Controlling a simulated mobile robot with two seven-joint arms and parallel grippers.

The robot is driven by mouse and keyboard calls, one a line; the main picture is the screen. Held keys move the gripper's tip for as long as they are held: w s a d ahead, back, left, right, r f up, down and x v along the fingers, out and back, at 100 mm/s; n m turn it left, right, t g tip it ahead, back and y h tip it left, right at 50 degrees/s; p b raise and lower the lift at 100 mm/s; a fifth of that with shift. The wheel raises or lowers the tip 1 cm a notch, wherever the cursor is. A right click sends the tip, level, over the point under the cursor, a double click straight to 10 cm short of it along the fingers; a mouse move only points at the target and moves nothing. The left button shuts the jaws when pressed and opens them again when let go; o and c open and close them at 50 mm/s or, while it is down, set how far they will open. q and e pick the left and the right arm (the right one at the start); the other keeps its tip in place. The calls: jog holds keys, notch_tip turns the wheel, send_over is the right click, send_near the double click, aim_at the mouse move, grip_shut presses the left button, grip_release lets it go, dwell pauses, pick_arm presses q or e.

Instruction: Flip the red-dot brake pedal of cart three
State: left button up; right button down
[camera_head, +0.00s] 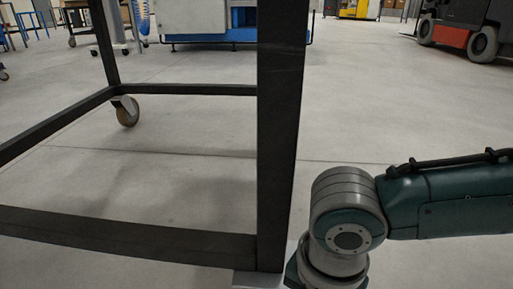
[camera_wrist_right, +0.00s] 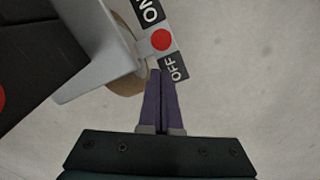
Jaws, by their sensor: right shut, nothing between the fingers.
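The brake pedal (camera_wrist_right: 156,47) shows in the right wrist view, with a red dot (camera_wrist_right: 161,40) between an ON label and an OFF label (camera_wrist_right: 178,68). It joins a light grey caster bracket (camera_wrist_right: 100,55), with part of a brown wheel (camera_wrist_right: 128,84) behind. My right gripper (camera_wrist_right: 160,72) is shut and empty, its purple fingertips right by the OFF end; I cannot tell whether they touch it. In the head view the cart's black frame (camera_head: 278,130) stands in front of me, and my right arm reaches down beside its near post. The right gripper is hidden there. My left gripper is not in view.
A far caster (camera_head: 127,111) stands under the cart frame's far corner. Part of another red mark (camera_wrist_right: 1,98) shows on the dark frame at the wrist view's left edge. A forklift (camera_head: 465,25) is at the back right. The floor between is clear.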

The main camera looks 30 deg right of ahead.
jog(key=shift+f+b, duration=0.3)
jog(key=shift+f, duration=0.6)
jog(key=shift+r, duration=0.1)
notch_tip(320, 180, up, 7)
jog(key=p, duration=0.7)
jog(key=shift+p, duration=0.4)
